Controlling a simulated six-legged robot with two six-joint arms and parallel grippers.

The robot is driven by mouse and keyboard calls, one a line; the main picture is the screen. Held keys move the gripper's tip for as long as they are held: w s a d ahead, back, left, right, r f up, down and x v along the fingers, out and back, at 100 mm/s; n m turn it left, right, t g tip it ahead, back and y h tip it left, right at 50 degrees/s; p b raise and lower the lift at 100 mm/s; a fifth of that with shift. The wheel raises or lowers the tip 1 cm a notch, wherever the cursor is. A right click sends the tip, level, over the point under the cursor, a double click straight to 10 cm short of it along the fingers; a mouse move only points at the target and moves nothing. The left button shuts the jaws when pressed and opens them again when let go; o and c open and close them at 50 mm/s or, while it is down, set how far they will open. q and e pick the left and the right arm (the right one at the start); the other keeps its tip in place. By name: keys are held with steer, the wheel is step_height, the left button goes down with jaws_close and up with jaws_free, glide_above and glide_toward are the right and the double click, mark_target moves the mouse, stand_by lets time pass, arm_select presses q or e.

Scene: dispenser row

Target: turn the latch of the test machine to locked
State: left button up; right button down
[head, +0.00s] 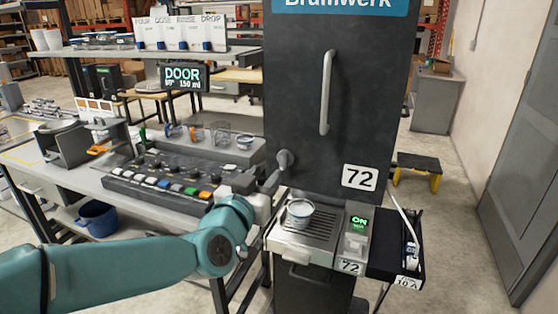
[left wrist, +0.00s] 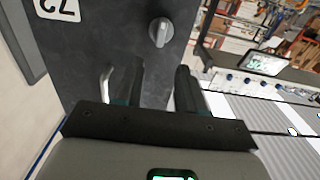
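The test machine (head: 290,75) is a tall dark grey cabinet with a long vertical door handle and a "72" label. Its latch (head: 285,158) is a round grey knob with a raised grip, low on the left of the door. In the left wrist view the latch (left wrist: 159,32) shows whole, beyond the fingertips and apart from them. My left gripper (head: 271,183) is just below and left of the latch in the head view. In the left wrist view its two dark fingers (left wrist: 160,72) stand apart with nothing between them. My right gripper is not in view.
A metal cup (head: 300,211) stands on the machine's drip tray below the latch. A lit "ON" panel (head: 358,222) is beside it. A button console (head: 165,178) lies on the bench at left. The door handle (left wrist: 105,84) shows near the left finger in the wrist view.

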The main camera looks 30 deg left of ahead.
mark_target(282, 156)
arm_select(q)
steer(key=p+x, duration=0.1)
steer(key=x, duration=0.7)
steer(key=shift+w+d, duration=0.1)
steer(key=shift+w, duration=0.05)
jaws_close()
